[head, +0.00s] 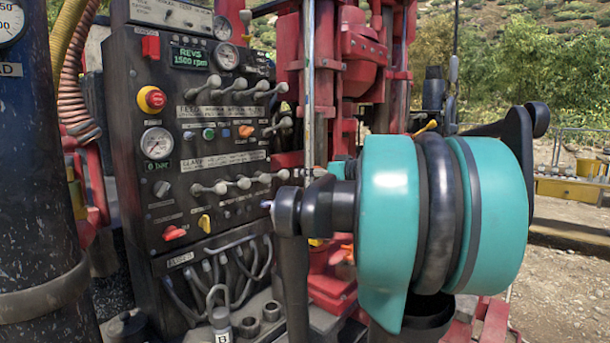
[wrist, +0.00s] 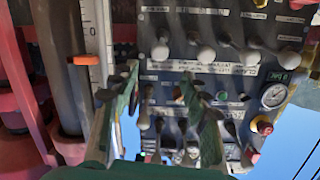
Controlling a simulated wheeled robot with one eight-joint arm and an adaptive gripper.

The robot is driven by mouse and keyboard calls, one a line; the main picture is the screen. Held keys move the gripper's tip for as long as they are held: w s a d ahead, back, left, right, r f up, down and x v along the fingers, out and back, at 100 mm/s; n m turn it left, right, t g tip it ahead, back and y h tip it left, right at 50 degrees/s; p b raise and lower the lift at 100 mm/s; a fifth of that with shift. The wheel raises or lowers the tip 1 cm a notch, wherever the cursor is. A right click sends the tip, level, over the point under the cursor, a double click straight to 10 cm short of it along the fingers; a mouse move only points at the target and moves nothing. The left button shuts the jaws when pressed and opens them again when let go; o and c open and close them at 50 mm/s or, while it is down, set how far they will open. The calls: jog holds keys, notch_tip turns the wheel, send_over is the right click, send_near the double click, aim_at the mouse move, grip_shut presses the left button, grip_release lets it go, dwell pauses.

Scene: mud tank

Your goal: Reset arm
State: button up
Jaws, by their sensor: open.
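My gripper (wrist: 160,88) shows in the wrist view with its two green, worn fingers apart and nothing held between them. Behind the gap is the black control panel (wrist: 225,75), which appears upside down there. In the head view my teal and black arm (head: 390,215) fills the right middle, in front of the red rig. My gripper cannot be made out there. The control panel (head: 185,150) stands left of the arm, with rows of levers, gauges, a red and yellow stop button (head: 152,99) and a display reading 1500 rpm (head: 189,59).
A dark cylinder (head: 35,170) stands at the far left, in front of the panel. Red rig parts (head: 360,60) rise behind my arm. A shackle (head: 219,305) and metal rings lie below the panel. Open gravel (head: 560,285) is at the right.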

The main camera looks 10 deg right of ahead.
jog(key=s+a+f+m+g+h, duration=0.1)
jog(key=s+a+f+g, duration=0.4)
jog(key=f, duration=0.7)
jog(key=s+a+f+g+h, duration=0.15)
jog(key=s+a+f, duration=0.35)
jog(key=f, duration=0.8)
jog(key=s+d+f+m+g+h, duration=0.1)
jog(key=s+d+f+h, duration=0.1)
jog(key=s+f, duration=0.7)
jog(key=s+d+f+m+g+h, duration=0.1)
jog(key=s+d+f+m+h, duration=0.1)
jog(key=s+f, duration=0.7)
jog(key=shift+s+d+f+m+g+h, duration=0.2)
jog(key=shift+d+f+m+g+h, duration=0.15)
jog(key=shift+d+h, duration=0.6)
jog(key=shift+o, duration=0.4)
jog(key=shift+a, duration=0.25)
